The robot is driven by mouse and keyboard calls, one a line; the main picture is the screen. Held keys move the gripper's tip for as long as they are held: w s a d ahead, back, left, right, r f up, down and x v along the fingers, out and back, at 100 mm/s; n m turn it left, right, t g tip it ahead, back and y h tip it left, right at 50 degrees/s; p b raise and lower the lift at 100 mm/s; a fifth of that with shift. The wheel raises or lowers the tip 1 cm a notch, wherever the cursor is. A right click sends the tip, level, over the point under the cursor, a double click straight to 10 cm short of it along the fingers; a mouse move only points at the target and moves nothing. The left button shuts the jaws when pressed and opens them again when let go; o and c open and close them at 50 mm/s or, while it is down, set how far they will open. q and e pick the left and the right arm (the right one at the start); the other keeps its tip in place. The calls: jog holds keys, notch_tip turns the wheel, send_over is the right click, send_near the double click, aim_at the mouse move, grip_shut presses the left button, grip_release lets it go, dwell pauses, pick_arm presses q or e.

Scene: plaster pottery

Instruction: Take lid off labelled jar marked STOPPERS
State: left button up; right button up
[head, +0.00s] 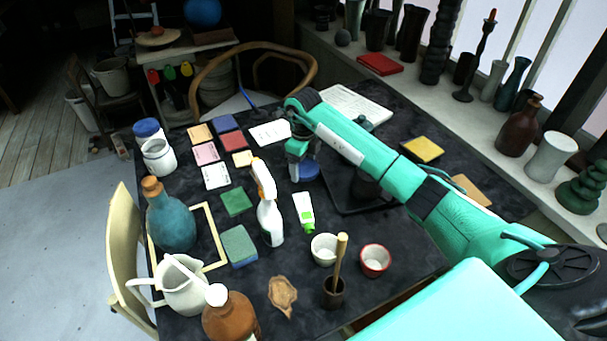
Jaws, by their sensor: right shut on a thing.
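My right gripper (299,163) is over the middle of the dark table, its fingers pointing down. It is shut on a round blue lid (309,173), partly hidden by the fingers; I cannot tell whether the lid touches the table. A white jar (158,160) at the table's far left stands upright with its mouth open and no lid on it. Just behind it stands another white jar with a blue lid on (148,130). I cannot read a STOPPERS label on either jar. My left gripper is not in view.
A spray bottle (269,215) and a white tube (304,212) stand or lie in front of the gripper. A dark tray (345,207) is to its right, partly under my arm. Coloured tiles lie between jars and gripper. A blue-green bottle (172,222) stands at left.

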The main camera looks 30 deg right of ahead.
aim_at(303, 176)
notch_tip(303, 176, down, 4)
jog(key=shift+f, duration=0.4)
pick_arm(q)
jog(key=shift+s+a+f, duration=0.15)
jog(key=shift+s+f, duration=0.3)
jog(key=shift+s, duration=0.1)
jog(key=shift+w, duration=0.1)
pick_arm(e)
jog(key=shift+f, duration=0.1)
jog(key=o, duration=0.8)
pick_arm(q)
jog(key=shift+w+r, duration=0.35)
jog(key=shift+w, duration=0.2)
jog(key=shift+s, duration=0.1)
